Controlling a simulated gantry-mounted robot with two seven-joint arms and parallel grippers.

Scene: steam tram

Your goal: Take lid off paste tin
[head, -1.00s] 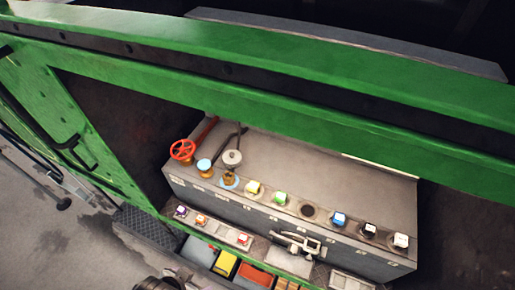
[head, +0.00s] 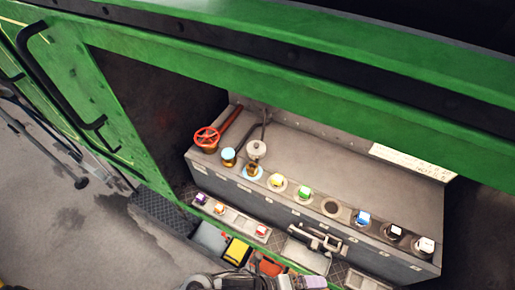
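I cannot tell for sure which thing is the paste tin. A small brass-coloured round piece with a pale blue top (head: 228,155) stands at the left of the grey bench. Grey mechanical parts, apparently of my own arm, show at the bottom edge, cut off by the frame. No gripper fingers can be made out.
A red handwheel (head: 206,138) stands at the bench's left end. Several colour-topped pieces line the front edge, with an empty round hole (head: 331,206) among them. A metal latch-like fitting (head: 317,238) and bins, one with a yellow block (head: 237,251), lie below. A green beam (head: 270,85) spans above.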

